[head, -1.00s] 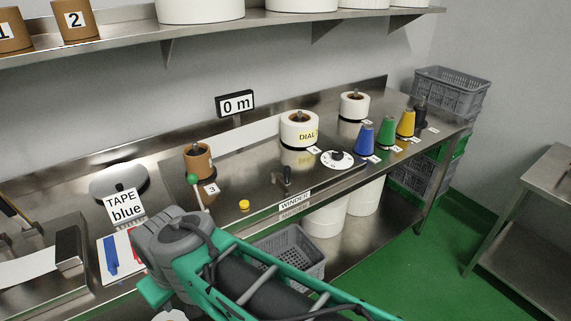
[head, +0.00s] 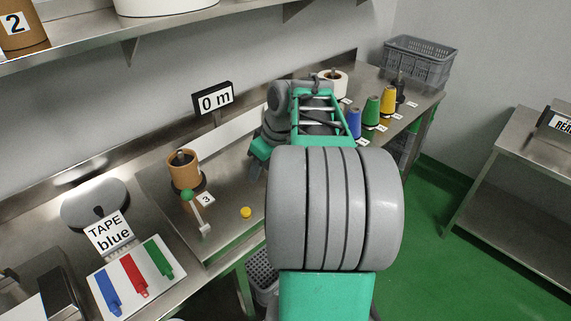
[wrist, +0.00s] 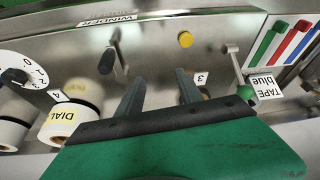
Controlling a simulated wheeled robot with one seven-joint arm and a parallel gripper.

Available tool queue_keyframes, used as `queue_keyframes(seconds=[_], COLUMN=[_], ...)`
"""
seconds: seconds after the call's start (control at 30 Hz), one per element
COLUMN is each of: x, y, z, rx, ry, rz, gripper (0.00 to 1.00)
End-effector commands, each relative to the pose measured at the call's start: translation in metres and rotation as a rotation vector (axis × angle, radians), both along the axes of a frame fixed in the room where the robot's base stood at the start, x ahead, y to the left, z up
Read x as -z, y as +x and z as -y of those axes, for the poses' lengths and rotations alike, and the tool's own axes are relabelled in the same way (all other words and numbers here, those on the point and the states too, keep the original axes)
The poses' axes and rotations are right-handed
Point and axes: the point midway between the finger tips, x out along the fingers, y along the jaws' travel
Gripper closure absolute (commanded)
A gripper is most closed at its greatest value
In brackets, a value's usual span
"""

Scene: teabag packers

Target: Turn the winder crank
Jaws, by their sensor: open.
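The winder crank (wrist: 116,50), with a black grip on a thin metal arm, stands at upper left in the wrist view, below the WINDER label (wrist: 112,20). In the head view my arm hides it. My gripper (wrist: 157,82) is open and empty, with its two dark fingers apart over the bench. The crank is to the left of the fingers, not between them. In the head view one finger (head: 255,171) shows below my wrist. A brown spool (head: 184,170) labelled 3 stands left of my gripper, partly behind the right finger in the wrist view.
A green-ball lever (head: 190,197) and a yellow button (head: 246,212) are near the bench front. Coloured cones (head: 371,109) stand farther right. A shelf (head: 130,38) overhangs the bench.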

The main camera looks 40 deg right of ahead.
Motion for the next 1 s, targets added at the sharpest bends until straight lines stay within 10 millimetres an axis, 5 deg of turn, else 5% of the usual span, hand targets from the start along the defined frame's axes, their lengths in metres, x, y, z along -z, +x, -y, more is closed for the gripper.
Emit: queue_keyframes(seconds=[0.03,0.1,0.2,0.67,1.0], x=[-0.003,-0.003,0.0,0.064,0.07], y=[-0.007,-0.015,-0.022,0.005,0.007], z=[0.038,0.071,0.092,0.086,0.087], rx=[0.001,-0.021,-0.041,-0.046,-0.044], ry=[0.002,-0.004,-0.01,-0.012,-0.014], rz=[0.011,0.029,0.041,0.044,0.044], gripper=[0.57,0.57,0.57,0.57,0.59])
